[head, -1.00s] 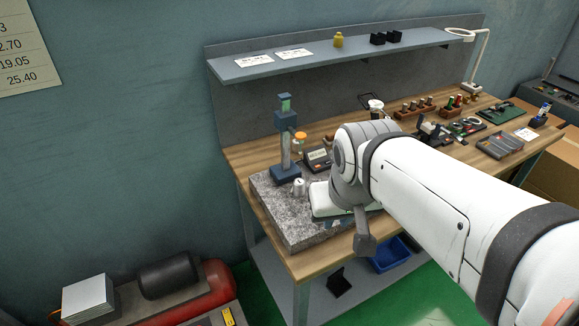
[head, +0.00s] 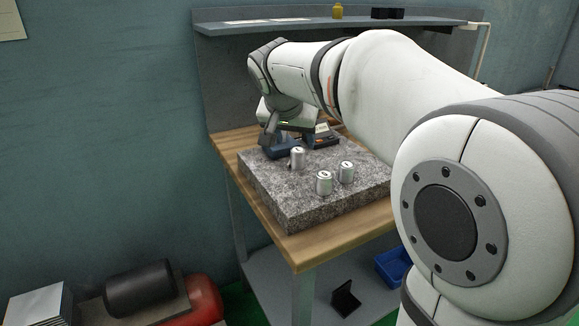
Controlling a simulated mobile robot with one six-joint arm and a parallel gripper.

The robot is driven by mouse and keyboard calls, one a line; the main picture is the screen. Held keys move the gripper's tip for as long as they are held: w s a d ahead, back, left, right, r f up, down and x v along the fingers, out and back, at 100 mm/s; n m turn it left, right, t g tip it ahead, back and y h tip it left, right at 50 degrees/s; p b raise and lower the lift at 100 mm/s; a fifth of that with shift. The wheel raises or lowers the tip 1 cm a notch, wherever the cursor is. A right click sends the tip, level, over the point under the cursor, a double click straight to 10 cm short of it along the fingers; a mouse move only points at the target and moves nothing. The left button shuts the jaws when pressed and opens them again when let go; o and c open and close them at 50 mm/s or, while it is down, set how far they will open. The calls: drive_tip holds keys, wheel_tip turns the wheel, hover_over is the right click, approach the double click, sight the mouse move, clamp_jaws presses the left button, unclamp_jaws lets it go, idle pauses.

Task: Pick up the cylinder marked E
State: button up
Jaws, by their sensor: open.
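Three short silver cylinders stand upright on the grey granite plate (head: 300,215): one at the back left (head: 298,158), one at the front (head: 324,184), one at the right (head: 346,173). Each has a dark mark on its top, too small to read, so I cannot tell which is E. My gripper (head: 268,134) is over the back left of the plate, left of and behind the cylinders. It is open and apart from them; only part of it shows, below my wrist. My arm hides much of the bench behind.
The granite plate sits on a wooden bench (head: 318,250). A grey shelf (head: 235,29) runs above the bench. A blue bin (head: 390,262) lies below. The plate's front left is clear.

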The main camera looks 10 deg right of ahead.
sight(298, 149)
drive_tip(key=x, duration=0.4)
drive_tip(key=w+b+x, duration=0.1)
drive_tip(key=x, duration=0.3)
drive_tip(key=shift+r, duration=0.2)
drive_tip(key=shift+s, duration=0.1)
drive_tip(key=shift+c, duration=0.6)
drive_tip(key=c, duration=1)
drive_tip(key=shift+r, duration=0.15)
